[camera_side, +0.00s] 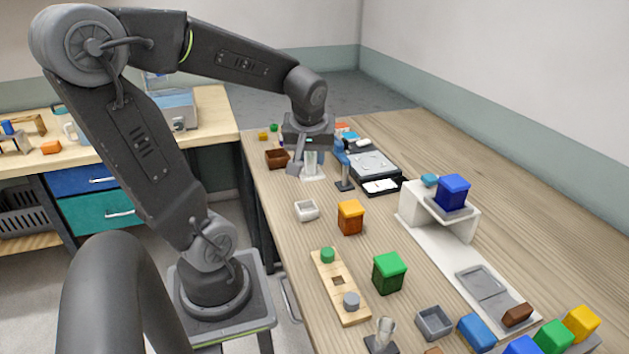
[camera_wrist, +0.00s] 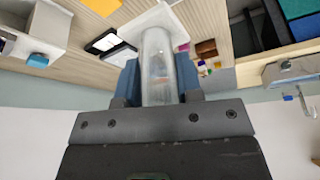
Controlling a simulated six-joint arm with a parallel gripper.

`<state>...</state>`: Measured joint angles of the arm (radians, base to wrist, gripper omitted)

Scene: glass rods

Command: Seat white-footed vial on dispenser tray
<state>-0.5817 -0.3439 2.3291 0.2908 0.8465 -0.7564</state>
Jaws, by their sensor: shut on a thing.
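The white-footed vial is a clear tube (camera_side: 311,158) on a flat white foot (camera_side: 314,177), at the far end of the bench. My gripper (camera_side: 316,157) is shut on the clear tube, with the foot below the jaws. In the wrist view the tube (camera_wrist: 158,65) stands between the blue fingers, its white foot (camera_wrist: 175,20) beyond it. I cannot tell whether the foot touches the bench.
A scale-like device (camera_side: 372,165) and a dark-footed post (camera_side: 345,184) stand close right of the vial. Orange (camera_side: 350,218) and green (camera_side: 389,273) boxes, a white dish (camera_side: 306,210) and a wooden peg board (camera_side: 332,288) occupy the nearer bench. A dark-footed vial (camera_side: 386,332) stands in front.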

